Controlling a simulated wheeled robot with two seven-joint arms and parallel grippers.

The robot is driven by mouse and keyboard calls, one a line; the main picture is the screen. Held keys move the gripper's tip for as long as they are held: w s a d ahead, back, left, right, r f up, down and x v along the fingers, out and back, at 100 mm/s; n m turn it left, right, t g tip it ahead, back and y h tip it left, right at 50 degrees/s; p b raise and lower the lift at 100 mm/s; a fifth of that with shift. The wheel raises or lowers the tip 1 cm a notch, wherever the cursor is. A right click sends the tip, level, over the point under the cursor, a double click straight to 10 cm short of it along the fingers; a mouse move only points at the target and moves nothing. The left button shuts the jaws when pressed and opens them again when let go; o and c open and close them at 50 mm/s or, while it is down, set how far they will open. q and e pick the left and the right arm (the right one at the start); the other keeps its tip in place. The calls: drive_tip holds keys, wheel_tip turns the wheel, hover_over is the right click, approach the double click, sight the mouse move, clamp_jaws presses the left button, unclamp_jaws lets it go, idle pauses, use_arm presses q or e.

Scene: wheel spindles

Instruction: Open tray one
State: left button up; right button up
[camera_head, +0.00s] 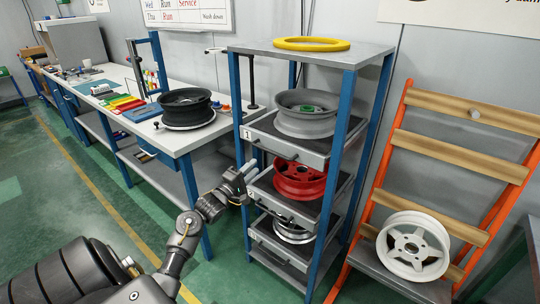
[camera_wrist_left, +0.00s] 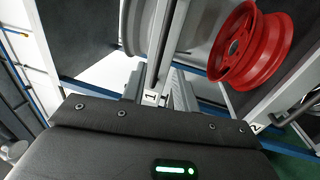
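Tray one (camera_head: 262,140) is a grey drawer, marked 1, at the top of the blue-posted rack, and it sits in line with the rack. It carries a grey wheel rim (camera_head: 305,118). Its dark handle (camera_head: 275,149) is on the front. My left gripper (camera_head: 246,171) is just below and left of tray one's front. My right gripper is not in view.
Below are a second tray with a red wheel (camera_head: 300,180) and a lower tray with a shiny rim (camera_head: 293,232). A workbench (camera_head: 182,135) with a black wheel (camera_head: 186,104) stands left. An orange rack (camera_head: 450,150) with a white wheel (camera_head: 412,246) stands right. Floor is clear in front.

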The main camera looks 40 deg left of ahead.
sight(270, 152)
use_arm(q)
drive_tip(key=w, duration=0.3)
drive_tip(key=w+r+p, duration=0.1)
drive_tip(key=w, duration=0.6)
drive_tip(key=shift+w+a+r, duration=0.1)
drive_tip(key=shift+w+r, duration=0.25)
drive_tip(key=shift+r, duration=0.05)
drive_tip(key=shift+c, duration=0.2)
clamp_jaws()
